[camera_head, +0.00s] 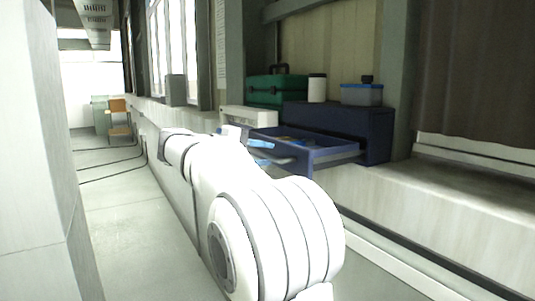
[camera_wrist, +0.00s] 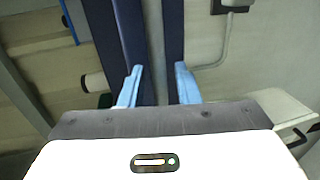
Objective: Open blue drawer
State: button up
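A dark blue drawer chest (camera_head: 352,121) stands on the ledge, and its blue drawer (camera_head: 313,161) is pulled well out, with its inside visible. My gripper (camera_head: 261,152) is at the drawer's front, its light blue fingertips spread apart. The fingers look open; I cannot tell whether either touches the drawer. My arm hides part of the drawer's near side.
A green toolbox (camera_head: 264,91) stands behind the chest to the left. A white cylinder (camera_head: 317,88) and a clear blue-lidded box (camera_head: 361,95) are at the chest's top. The ledge (camera_head: 440,189) is clear at right.

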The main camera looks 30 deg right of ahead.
jog(key=shift+a, duration=0.1)
jog(key=v, duration=0.7)
jog(key=shift+a, duration=0.35)
jog(key=s+a+f+y, duration=0.3)
jog(key=s+f+y, duration=0.2)
jog(key=s+f, duration=0.3)
jog(key=s+a+f+t+y+p, duration=0.1)
jog(key=s+a+f+y, duration=0.3)
jog(key=s+f, duration=0.4)
jog(key=s+a+f+t+y+p, duration=0.1)
jog(key=s+a+f+y, duration=0.3)
jog(key=s+f, duration=0.5)
notch_tip(320, 180, down, 5)
jog(key=y, duration=0.2)
jog(key=shift+y, duration=0.3)
